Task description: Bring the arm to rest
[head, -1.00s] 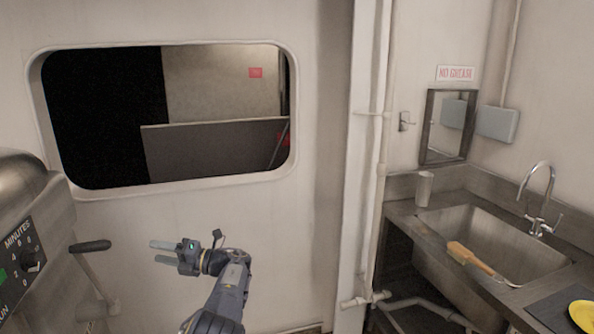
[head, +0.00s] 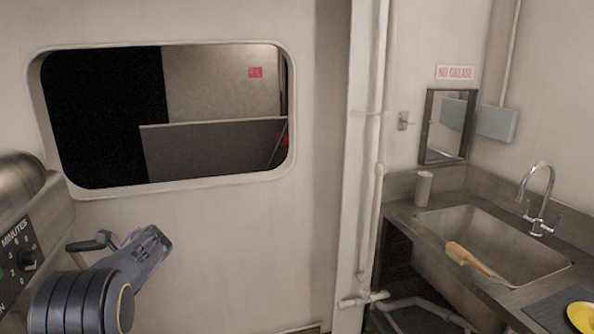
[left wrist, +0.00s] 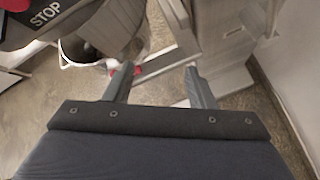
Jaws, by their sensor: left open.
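My left arm (head: 125,265) comes in at the lower left of the head view, in front of the machine's lever. Its gripper cannot be made out there. In the left wrist view my left gripper (left wrist: 160,88) has its two fingers apart with nothing between them, above the floor. My right gripper is in neither view.
A machine with a "MINUTES" dial (head: 28,260) stands at the left edge, close to my arm. A machine part marked "STOP" (left wrist: 46,14) is at the wrist view's upper left. A sink (head: 490,243) with a wooden-handled brush (head: 468,258) is at the right.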

